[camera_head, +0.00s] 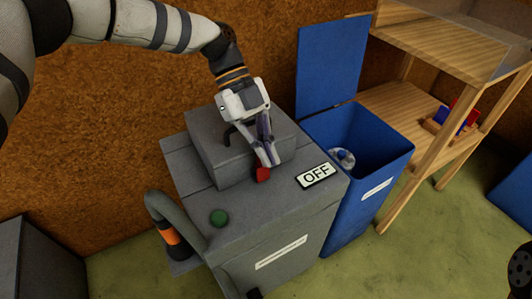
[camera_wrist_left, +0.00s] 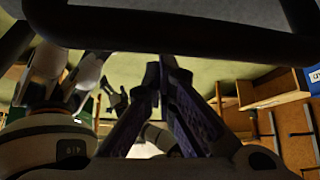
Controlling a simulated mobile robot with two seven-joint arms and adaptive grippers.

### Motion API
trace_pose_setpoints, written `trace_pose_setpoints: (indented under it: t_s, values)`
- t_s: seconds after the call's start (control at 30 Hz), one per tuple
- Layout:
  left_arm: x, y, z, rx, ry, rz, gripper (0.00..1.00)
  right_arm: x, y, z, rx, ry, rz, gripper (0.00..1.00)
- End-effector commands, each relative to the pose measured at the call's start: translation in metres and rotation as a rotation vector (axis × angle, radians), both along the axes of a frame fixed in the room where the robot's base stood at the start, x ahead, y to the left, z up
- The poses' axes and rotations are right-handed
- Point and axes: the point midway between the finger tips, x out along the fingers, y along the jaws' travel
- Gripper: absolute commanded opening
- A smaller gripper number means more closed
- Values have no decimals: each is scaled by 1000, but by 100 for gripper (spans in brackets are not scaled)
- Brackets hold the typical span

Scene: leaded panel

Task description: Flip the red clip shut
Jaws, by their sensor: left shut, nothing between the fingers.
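The red clip (camera_head: 262,174) is a small red piece on the front of the raised grey box on the grey machine (camera_head: 245,213). My left gripper (camera_head: 268,160) points down at it, with its fingertips right at or just above the clip. The fingers are together with nothing between them; I cannot tell whether they touch the clip. Part of the clip is hidden behind the fingertips. In the left wrist view the dark fingers (camera_wrist_left: 165,75) meet near the middle, and the clip cannot be made out there.
An "OFF" sign (camera_head: 316,176) and a green button (camera_head: 218,217) are on the machine's top. A grey hose (camera_head: 170,212) with an orange band is at its left. A blue bin (camera_head: 370,150) with its lid up and a wooden shelf (camera_head: 410,110) stand to the right.

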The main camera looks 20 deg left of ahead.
Motion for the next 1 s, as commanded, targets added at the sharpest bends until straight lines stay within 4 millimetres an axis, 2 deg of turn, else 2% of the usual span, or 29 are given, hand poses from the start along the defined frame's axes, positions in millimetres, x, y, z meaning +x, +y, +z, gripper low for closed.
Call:
trace_pose_setpoints:
  t_s: [0.03, 0.53, 1.0]
  values:
    - [4, 5, -1, 10, -13, 10, 0, 0, 0, 0, 0, 0, 0, 100]
    - [8, 9, 3, 12, -18, 15, 0, 0, 0, 0, 0, 0, 0, 100]
    - [32, 56, 82, 6, -8, 6, 0, 0, 0, 0, 0, 0, 0, 100]
